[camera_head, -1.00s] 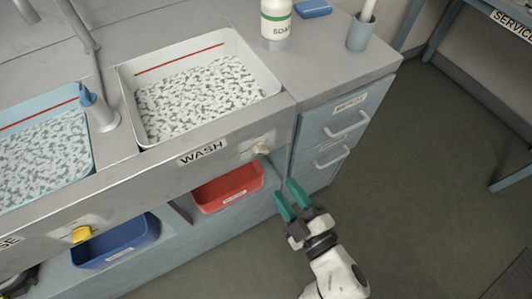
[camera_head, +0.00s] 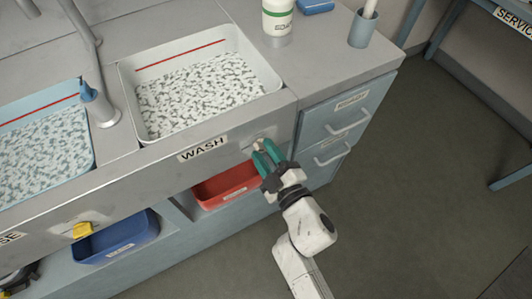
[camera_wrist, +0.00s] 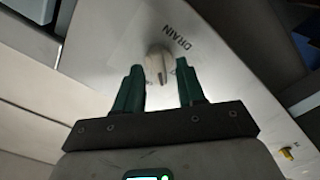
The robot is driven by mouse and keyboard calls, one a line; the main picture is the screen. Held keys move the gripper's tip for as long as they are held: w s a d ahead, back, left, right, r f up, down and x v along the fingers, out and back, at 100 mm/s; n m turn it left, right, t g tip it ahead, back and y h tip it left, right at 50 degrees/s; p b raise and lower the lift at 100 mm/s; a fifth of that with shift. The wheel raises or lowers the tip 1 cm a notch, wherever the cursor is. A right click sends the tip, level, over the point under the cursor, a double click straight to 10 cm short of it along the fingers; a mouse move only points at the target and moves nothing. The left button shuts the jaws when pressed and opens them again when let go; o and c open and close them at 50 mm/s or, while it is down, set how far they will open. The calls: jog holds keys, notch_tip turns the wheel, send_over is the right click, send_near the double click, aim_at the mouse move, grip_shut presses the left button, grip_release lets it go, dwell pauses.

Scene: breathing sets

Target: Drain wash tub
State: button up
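The wash tub (camera_head: 128,78) is a white basin set in the counter, with speckled foamy water below a red line. The WASH label (camera_head: 203,148) is on the counter front beneath it. A pale drain knob (camera_wrist: 157,66) shows in the wrist view beside the word DRAIN, on the metal front panel. My gripper (camera_head: 266,153) is at that front panel, right of the WASH label, and partly hides the knob in the head view. Its green fingers (camera_wrist: 159,84) are open, apart, with the knob ahead between their tips; I cannot tell whether they touch it.
A red bin (camera_head: 222,187) sits on the shelf below, and a blue bin (camera_head: 118,240) farther left. The rinse-side tub (camera_head: 88,135) holds similar water. A yellow knob (camera_head: 82,230) is at left. Drawers with handles (camera_head: 348,124) stand right; the floor at right is clear.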

grip_shut()
dwell(0.3)
jog(key=m+p, duration=0.2)
jog(key=shift+r+m, duration=0.25)
jog(key=shift+m, duration=0.05)
jog(key=shift+d+f+m+p, duration=0.1)
jog(key=shift+f+m+p, duration=0.1)
jog(key=shift+m, duration=0.35)
jog(key=shift+f+m+p, duration=0.1)
jog(key=shift+m+p, duration=0.1)
jog(key=shift+m, duration=0.35)
grip_release()
jog(key=shift+r, duration=0.1)
jog(key=shift+s, duration=0.1)
